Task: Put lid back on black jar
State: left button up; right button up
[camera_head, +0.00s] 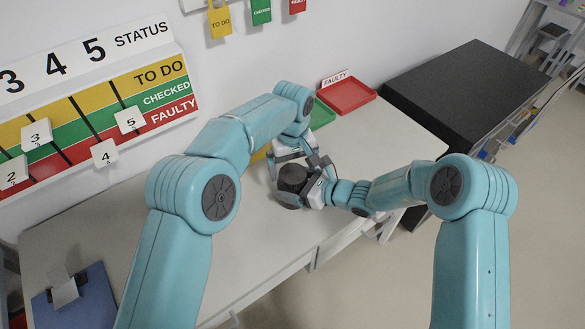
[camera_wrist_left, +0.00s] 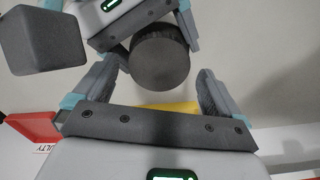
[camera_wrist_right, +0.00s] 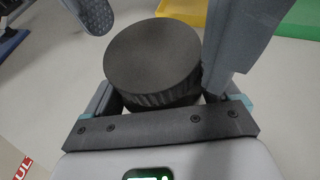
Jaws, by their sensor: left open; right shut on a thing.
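A dark round piece with a flat top and a ribbed rim (camera_head: 292,177) is over the bench, between my two grippers. It also shows in the left wrist view (camera_wrist_left: 160,62) and large in the right wrist view (camera_wrist_right: 150,58). My right gripper (camera_head: 308,190) is shut around its side. My left gripper (camera_head: 285,160) is open and empty; its fingers (camera_wrist_left: 153,92) are spread beside the round piece, one finger passing close to it in the right wrist view. I cannot tell where jar and lid divide; the lower part is hidden by my grippers.
A red tray (camera_head: 347,96) with a FAULTY sign and a green tray (camera_head: 321,115) are behind my grippers. A yellow tray (camera_wrist_right: 184,11) is partly hidden. A black-topped cabinet (camera_head: 465,90) stands at right. A blue clipboard (camera_head: 75,302) lies front left.

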pick_arm(q)
notch_tip(320, 180, up, 3)
jog(key=shift+r, duration=0.2)
notch_tip(320, 180, up, 3)
jog(key=n, duration=0.3)
jog(key=shift+r, duration=0.2)
jog(key=shift+f, duration=4)
